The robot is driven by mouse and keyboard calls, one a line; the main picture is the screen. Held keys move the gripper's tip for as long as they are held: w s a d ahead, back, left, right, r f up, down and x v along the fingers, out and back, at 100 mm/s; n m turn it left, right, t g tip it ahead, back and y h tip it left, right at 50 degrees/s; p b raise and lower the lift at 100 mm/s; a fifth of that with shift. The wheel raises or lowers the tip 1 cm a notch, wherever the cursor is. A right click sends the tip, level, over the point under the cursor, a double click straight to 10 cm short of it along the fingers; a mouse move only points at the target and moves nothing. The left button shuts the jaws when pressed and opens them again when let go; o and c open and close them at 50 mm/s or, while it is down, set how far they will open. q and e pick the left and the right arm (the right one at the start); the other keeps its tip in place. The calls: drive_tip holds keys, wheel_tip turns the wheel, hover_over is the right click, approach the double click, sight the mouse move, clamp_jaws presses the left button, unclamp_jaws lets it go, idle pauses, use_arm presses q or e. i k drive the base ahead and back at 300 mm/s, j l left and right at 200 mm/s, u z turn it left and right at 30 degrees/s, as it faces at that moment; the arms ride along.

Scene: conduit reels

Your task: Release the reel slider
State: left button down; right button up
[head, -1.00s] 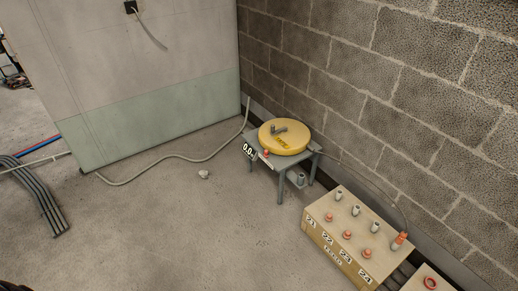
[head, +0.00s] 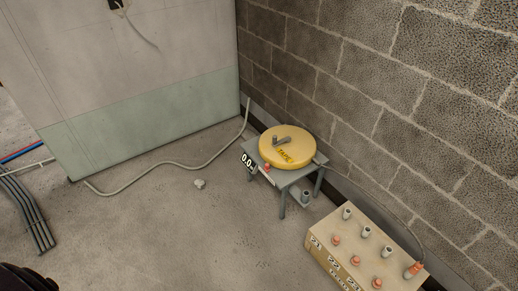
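A round yellow reel (head: 286,152) marked "TAPE" lies flat on a small grey table (head: 280,182) by the brick wall. A grey crank handle (head: 282,141) sits on top of it. A small red knob (head: 267,168) is at the table's front edge, beside a black and white "0.0" display (head: 248,163). A small grey cylindrical part (head: 305,196) shows low by the table's legs. I cannot tell which part is the slider. Neither gripper is in view.
A tan numbered box (head: 365,245) with grey and red fittings stands to the right. A thin cable runs from the reel to it. A pale hose (head: 175,163) crosses the floor, where a small whitish lump (head: 199,184) lies. Grey pipes (head: 27,215) lie left. Floor in front is clear.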

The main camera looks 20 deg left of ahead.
sight(267, 168)
drive_tip(key=i+j, duration=0.2)
drive_tip(key=i, duration=0.25)
drive_tip(key=i+j, duration=0.2)
drive_tip(key=i, duration=0.25)
drive_tip(key=i+j, duration=0.2)
drive_tip(key=i, duration=0.25)
